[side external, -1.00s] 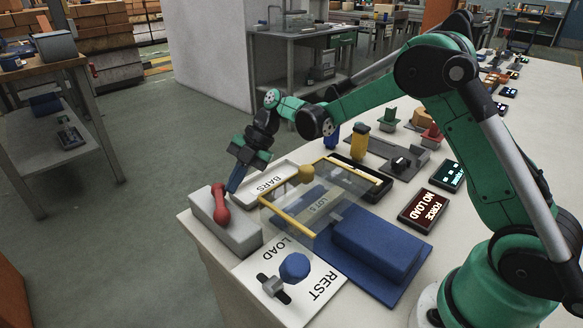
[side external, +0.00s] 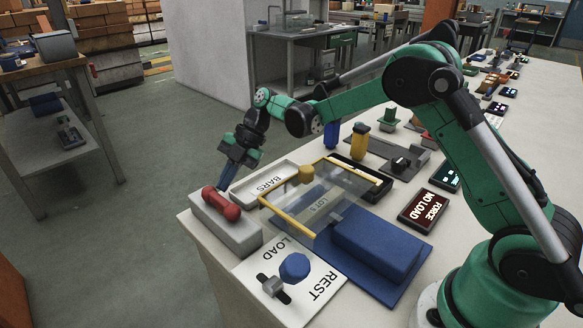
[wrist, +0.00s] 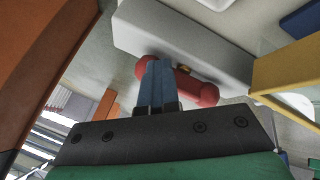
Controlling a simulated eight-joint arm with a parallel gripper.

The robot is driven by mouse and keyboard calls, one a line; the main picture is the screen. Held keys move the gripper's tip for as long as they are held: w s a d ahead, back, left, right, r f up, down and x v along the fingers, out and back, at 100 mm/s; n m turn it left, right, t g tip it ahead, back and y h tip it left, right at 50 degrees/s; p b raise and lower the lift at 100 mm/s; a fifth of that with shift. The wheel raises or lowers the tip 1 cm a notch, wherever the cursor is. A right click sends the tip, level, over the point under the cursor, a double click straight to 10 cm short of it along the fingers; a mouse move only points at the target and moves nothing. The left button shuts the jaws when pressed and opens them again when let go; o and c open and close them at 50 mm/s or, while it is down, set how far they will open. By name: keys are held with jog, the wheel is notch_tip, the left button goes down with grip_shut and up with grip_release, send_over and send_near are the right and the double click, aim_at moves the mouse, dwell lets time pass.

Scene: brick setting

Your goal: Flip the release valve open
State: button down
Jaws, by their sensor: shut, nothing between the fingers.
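The release valve is a red, knob-ended lever (side external: 221,204) on a grey block (side external: 238,236) at the table's left corner. The lever lies along the block's top. In the wrist view the red lever (wrist: 200,90) also shows on the pale grey block (wrist: 190,35), with a small brass-coloured piece at its middle. My gripper (side external: 223,178) is shut and empty, with blue fingers pointing down beside the lever's far end. In the wrist view the fingertips (wrist: 156,65) overlap part of the lever; I cannot tell whether they touch it.
A white BARS tray (side external: 264,185) and a clear cover with a yellow frame (side external: 290,218) stand close to the right. A LOAD/REST plate (side external: 318,290) with a blue knob (side external: 294,267) is in front. A display (side external: 424,208) reads NO LOAD. Open floor lies left of the table.

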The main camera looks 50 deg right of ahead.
jog(key=shift+w, duration=0.1)
dwell(0.3)
jog(key=d, duration=0.1)
jog(key=s+d, duration=0.1)
jog(key=d, duration=0.1)
jog(key=shift+s+d, duration=0.25)
jog(key=shift+d, duration=0.1)
jog(key=w+d+r, duration=0.1)
jog(key=d+r, duration=0.4)
jog(key=r, duration=0.3)
jog(key=shift+w+d, duration=0.3)
jog(key=shift+d, duration=0.1)
jog(key=s+a+m+t+h, duration=0.1)
jog(key=s+m+h, duration=0.1)
jog(key=s+m, duration=0.4)
jog(key=s+a+m+t+h, duration=0.1)
jog(key=s+m+t+h, duration=0.1)
jog(key=s+m, duration=0.4)
jog(key=s+a+m+t+h, duration=0.1)
jog(key=s+m+t+h, duration=0.1)
jog(key=s+m, duration=0.4)
jog(key=shift+s+a+r+m+h, duration=0.15)
jog(key=shift+m+h, duration=0.1)
jog(key=shift+m, duration=1.15)
jog(key=shift+a+f+m+h, duration=0.15)
jog(key=shift+m+h, duration=0.1)
jog(key=shift+m, duration=1.15)
jog(key=shift+s+f+m+t, duration=0.15)
jog(key=shift+s+m+t, duration=0.1)
jog(key=shift+m+t, duration=0.15)
